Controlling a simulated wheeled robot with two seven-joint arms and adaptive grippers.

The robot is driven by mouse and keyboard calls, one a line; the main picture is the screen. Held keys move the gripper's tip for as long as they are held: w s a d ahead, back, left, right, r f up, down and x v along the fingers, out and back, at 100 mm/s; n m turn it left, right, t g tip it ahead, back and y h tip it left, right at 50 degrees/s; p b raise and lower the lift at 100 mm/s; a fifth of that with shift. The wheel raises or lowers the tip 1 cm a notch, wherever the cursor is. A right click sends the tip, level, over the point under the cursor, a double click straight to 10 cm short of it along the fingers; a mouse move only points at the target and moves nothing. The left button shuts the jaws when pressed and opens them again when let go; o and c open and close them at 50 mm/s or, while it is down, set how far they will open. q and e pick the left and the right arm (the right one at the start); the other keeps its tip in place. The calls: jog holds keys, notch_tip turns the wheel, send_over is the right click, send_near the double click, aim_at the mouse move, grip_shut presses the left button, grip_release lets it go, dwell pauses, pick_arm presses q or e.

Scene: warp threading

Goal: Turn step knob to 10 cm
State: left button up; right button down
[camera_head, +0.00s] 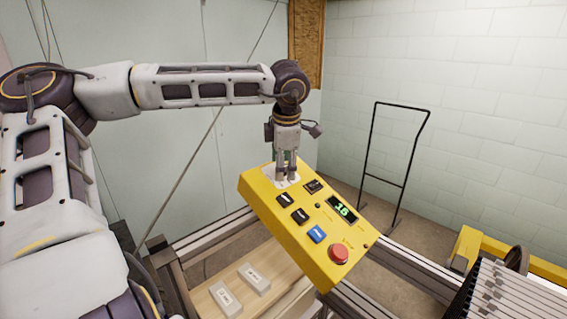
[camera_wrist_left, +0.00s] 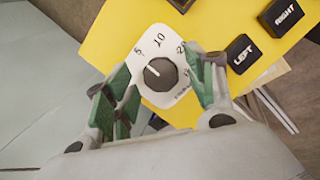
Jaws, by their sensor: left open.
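The step knob (camera_wrist_left: 161,74) is a round dark grey dial on a white plate (camera_wrist_left: 147,48) on the yellow control box. The plate carries the marks 5, 10 and others partly covered on the right. The knob's white pointer line is toward the upper left, nearer the 5 than the 10. My left gripper (camera_wrist_left: 160,72) is open, with its green-padded fingers on either side of the knob. In the head view, my left gripper (camera_head: 286,176) points down at the far left end of the box and hides the knob. My right gripper is not in view.
The yellow box (camera_head: 285,228) has several black buttons, a blue button (camera_head: 317,234), a red stop button (camera_head: 339,254) and a display (camera_head: 342,209) reading about 15. A black cart frame (camera_head: 404,187) stands behind. Two light blocks (camera_head: 240,289) lie on a board below.

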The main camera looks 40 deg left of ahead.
pick_arm(q)
jog(key=shift+f, duration=0.1)
jog(key=shift+c, duration=0.2)
jog(key=c, duration=1)
jog(key=shift+m, duration=0.4)
jog(key=shift+w+a+m+g+h+p, duration=0.1)
jog(key=shift+m+g+h+p, duration=0.3)
jog(key=shift+m, duration=1.6)
jog(key=shift+m+g, duration=0.4)
jog(key=shift+m, duration=1.5)
jog(key=o, duration=1)
